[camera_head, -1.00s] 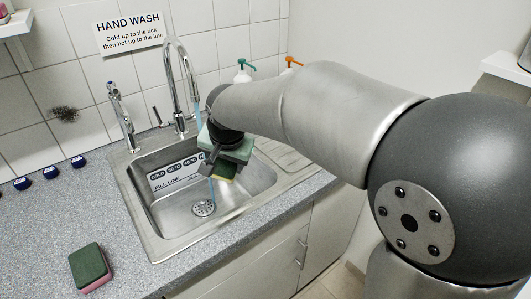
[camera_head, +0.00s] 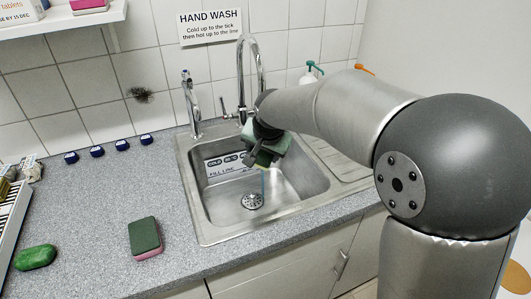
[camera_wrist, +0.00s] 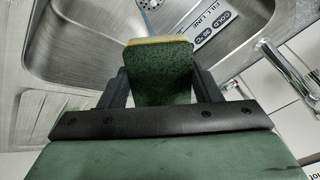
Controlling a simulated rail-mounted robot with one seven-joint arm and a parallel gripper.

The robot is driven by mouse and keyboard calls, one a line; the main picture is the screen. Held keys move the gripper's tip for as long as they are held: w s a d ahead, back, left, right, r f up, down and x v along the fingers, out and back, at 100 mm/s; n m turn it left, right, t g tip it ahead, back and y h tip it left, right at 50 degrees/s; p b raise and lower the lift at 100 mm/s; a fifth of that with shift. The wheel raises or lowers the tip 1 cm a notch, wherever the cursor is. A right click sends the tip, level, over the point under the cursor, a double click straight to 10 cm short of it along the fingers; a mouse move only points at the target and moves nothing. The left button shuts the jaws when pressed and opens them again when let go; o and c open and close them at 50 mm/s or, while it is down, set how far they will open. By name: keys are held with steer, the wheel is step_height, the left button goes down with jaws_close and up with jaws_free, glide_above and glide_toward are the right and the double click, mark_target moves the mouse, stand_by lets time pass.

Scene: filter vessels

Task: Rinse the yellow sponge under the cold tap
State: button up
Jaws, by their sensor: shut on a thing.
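My gripper (camera_wrist: 165,95) is shut on the yellow sponge (camera_wrist: 160,78). In the wrist view the sponge shows its dark green scouring face and a thin yellow edge. In the head view my gripper (camera_head: 258,158) hangs over the sink basin (camera_head: 212,190), and only a sliver of the sponge shows. A tall curved tap (camera_head: 240,70) stands behind the basin, its outlet hidden by my arm. A thin bluish stream (camera_head: 264,181) shows below the gripper, above the drain (camera_head: 253,201). Whether it meets the sponge is hidden. A shorter tap (camera_head: 192,105) stands to the left.
A green-and-pink sponge (camera_head: 145,237) and a green soap-like bar (camera_head: 35,257) lie on the counter. Several blue-capped items (camera_head: 97,151) line the wall. Pump bottles (camera_head: 312,75) stand behind my arm. The counter left of the sink has free room.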

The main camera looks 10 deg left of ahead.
steer(key=w+a+f+p, duration=0.1)
steer(key=w+a, duration=0.1)
steer(key=w, duration=0.4)
steer(key=shift+w+a+f+p, duration=0.2)
steer(key=shift+w+a+p, duration=0.15)
stand_by(0.5)
steer(key=shift+s+d+f+b, duration=0.1)
steer(key=shift+s+d+b, duration=0.2)
steer(key=shift+s+b, duration=0.35)
steer(key=shift+s+d+b, duration=0.3)
steer(key=shift+s+b, duration=0.05)
steer(key=shift+s, duration=0.45)
steer(key=shift+s+d+b, duration=0.3)
steer(key=shift+s+b, duration=0.1)
steer(key=shift+s, duration=0.35)
steer(key=shift+s+d+b, duration=0.3)
steer(key=shift+s+b, duration=0.05)
steer(key=shift+s, duration=0.45)
steer(key=shift+s+d+b, duration=0.3)
steer(key=shift+s+b, duration=0.1)
steer(key=shift+s, duration=0.35)
steer(key=shift+s+d+r+p, duration=0.1)
steer(key=shift+s+d+r, duration=0.2)
steer(key=shift+s+r, duration=0.45)
steer(key=shift+s+d+r+p, duration=0.1)
steer(key=shift+s+d+r, duration=0.25)
steer(key=shift+s+r, duration=0.4)
steer(key=shift+s+d+r+p, duration=0.1)
steer(key=shift+s+d+r, duration=0.2)
steer(key=shift+s+r, duration=0.4)
